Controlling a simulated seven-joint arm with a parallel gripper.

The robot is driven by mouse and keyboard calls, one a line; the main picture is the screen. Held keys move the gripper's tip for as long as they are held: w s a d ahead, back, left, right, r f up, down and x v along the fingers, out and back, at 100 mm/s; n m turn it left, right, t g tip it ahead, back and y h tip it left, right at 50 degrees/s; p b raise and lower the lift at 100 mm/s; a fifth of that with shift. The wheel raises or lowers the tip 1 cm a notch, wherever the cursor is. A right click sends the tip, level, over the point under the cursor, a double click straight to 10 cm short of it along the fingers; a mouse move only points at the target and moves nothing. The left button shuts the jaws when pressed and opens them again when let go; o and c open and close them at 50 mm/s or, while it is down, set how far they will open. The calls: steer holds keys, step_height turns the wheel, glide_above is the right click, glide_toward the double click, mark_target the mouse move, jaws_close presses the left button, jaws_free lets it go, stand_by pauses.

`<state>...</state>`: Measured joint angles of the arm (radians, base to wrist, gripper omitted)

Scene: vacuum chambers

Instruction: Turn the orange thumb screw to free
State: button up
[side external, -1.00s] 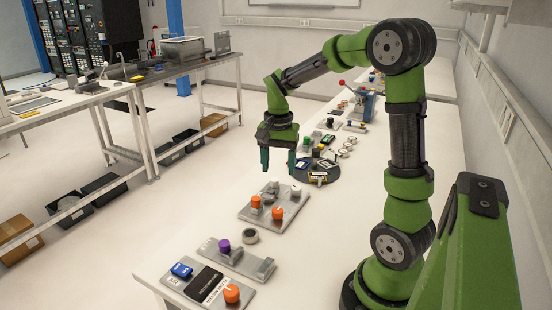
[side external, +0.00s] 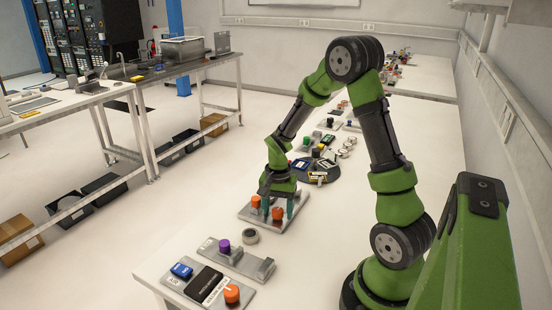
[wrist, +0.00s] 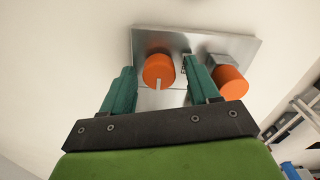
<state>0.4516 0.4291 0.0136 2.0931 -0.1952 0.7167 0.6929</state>
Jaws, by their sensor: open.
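Two orange knobs stand on a metal plate (wrist: 205,44). In the wrist view, one orange knob (wrist: 158,69) with a pale pointer mark lies between the two teal fingers of my gripper (wrist: 161,66). The fingers are open, with a visible gap on each side. The other orange knob (wrist: 229,83) sits beside a grey block, outside the right finger. In the side view my gripper (side external: 279,208) is low over the plate (side external: 250,217), with orange knobs at its front (side external: 277,213) and left (side external: 256,201). The gripper hides the plate's back part.
Nearer on the bench are a bracket plate with a purple knob (side external: 223,246), a grey ring (side external: 250,236), and a panel with another orange knob (side external: 232,293). A dark round fixture (side external: 318,172) stands behind the gripper. The bench right of the plate is clear.

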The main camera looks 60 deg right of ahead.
steer(key=shift+c, duration=0.3)
steer(key=c, duration=1)
steer(key=shift+o, duration=0.2)
steer(key=shift+n, duration=0.3)
steer(key=n, duration=0.3)
steer(key=shift+w+n, duration=0.1)
steer(key=shift+n, duration=0.2)
steer(key=n, duration=0.4)
steer(key=shift+n, duration=0.3)
steer(key=n, duration=0.4)
steer(key=shift+a, duration=0.15)
steer(key=n, duration=0.5)
steer(key=shift+a+f, duration=0.1)
